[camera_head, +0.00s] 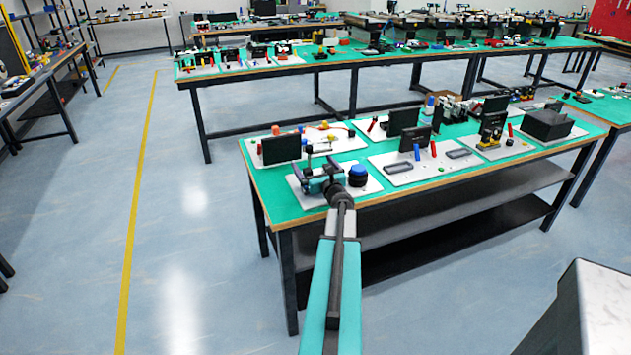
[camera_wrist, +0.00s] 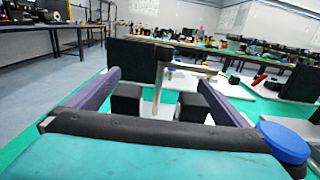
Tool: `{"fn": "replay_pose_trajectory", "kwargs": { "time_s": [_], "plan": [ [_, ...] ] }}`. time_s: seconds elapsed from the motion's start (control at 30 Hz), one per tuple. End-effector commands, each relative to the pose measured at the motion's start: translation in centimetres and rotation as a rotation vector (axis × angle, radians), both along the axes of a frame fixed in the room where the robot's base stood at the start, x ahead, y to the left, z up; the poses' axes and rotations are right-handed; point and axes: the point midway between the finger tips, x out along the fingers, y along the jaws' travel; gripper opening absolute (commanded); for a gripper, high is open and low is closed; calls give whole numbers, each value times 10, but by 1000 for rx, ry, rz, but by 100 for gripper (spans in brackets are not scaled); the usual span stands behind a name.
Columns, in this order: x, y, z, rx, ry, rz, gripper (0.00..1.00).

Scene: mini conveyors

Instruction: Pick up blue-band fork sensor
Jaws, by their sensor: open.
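My gripper (camera_head: 322,181) is over the white plate at the near left corner of the green table, with its jaws apart. In the wrist view its two dark finger pads (camera_wrist: 159,106) stand apart. A thin metal post with a dark clamp block (camera_wrist: 163,54) and a grey rod reaching right shows beyond and between the pads. I see nothing held. I cannot make out a blue band on this post fixture, so I cannot tell whether it carries the fork sensor. A blue-topped round part (camera_head: 358,172) stands right of my gripper.
A black upright panel (camera_head: 281,149) stands just behind my gripper. White plates with dark screens, red and blue cylinders (camera_head: 417,152) and grey trays fill the table to the right. A dark box (camera_head: 548,124) sits at the right end. Open floor lies left.

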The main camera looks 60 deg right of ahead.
Motion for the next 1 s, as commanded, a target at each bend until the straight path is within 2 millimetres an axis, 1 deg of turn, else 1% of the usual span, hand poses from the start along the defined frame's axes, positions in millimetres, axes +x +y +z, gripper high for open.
{"fn": "replay_pose_trajectory", "kwargs": {
  "time_s": [0.4, 0.43, 0.47, 0.7, 1.0],
  "plan": [
    [0, 0, 0, 0, 0, 0, 100],
    [0, 0, 0, 0, 0, 0, 98],
    [0, 0, 0, 0, 0, 0, 93],
    [0, 0, 0, 0, 0, 0, 53],
    [0, 0, 1, -1, -1, 1, 52]
  ]
}}
